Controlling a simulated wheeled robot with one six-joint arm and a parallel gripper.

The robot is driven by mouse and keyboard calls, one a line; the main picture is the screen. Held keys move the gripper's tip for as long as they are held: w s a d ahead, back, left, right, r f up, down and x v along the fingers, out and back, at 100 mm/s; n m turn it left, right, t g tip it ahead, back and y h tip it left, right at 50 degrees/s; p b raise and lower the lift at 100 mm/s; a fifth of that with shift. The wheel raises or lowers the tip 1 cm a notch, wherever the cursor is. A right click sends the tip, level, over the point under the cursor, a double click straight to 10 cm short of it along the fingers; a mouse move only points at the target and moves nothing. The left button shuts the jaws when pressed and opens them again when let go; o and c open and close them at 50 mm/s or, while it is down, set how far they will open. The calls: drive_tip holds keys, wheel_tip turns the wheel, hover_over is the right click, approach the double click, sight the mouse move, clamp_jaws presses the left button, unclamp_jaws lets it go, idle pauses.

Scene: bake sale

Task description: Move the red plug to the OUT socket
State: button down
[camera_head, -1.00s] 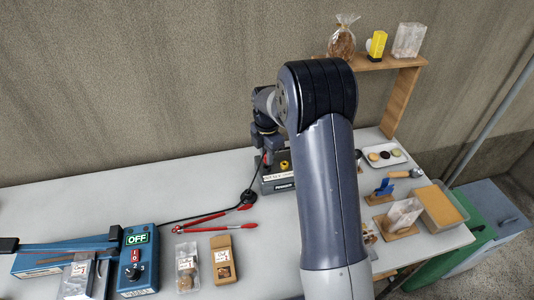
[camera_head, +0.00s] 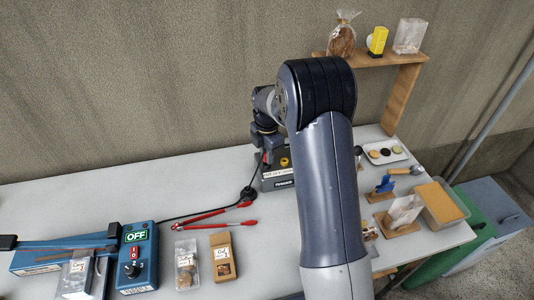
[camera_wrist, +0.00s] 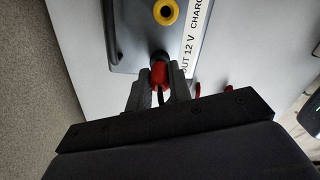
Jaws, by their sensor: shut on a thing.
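My gripper (camera_wrist: 160,88) is shut on the red plug (camera_wrist: 158,74) in the wrist view. The plug's far end meets a dark round socket (camera_wrist: 160,57) on the grey power box (camera_wrist: 127,48), beside the label lettering "OUT 12 V". I cannot tell how deep the plug sits. A yellow-ringed socket (camera_wrist: 166,12) is farther up the same face. In the head view the power box (camera_head: 279,185) stands on the table. The yellow ring shows there too (camera_head: 284,162).
A black cable runs left across the table from a round black piece (camera_head: 249,194). A wooden shelf (camera_head: 404,95) and white tray (camera_head: 401,155) stand right.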

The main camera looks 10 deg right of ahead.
drive_tip(key=shift+f+b, duration=0.35)
drive_tip(key=shift+f, duration=0.25)
drive_tip(key=c, duration=1.2)
unclamp_jaws()
drive_tip(key=shift+r, duration=0.1)
wheel_tip(320, 180, up, 11)
drive_tip(key=shift+f+b, duration=0.15)
drive_tip(key=shift+b, duration=0.3)
wheel_tip(320, 180, down, 10)
drive_tip(key=shift+f+p, duration=0.25)
drive_tip(key=shift+p, duration=0.3)
drive_tip(key=shift+r, duration=0.3)
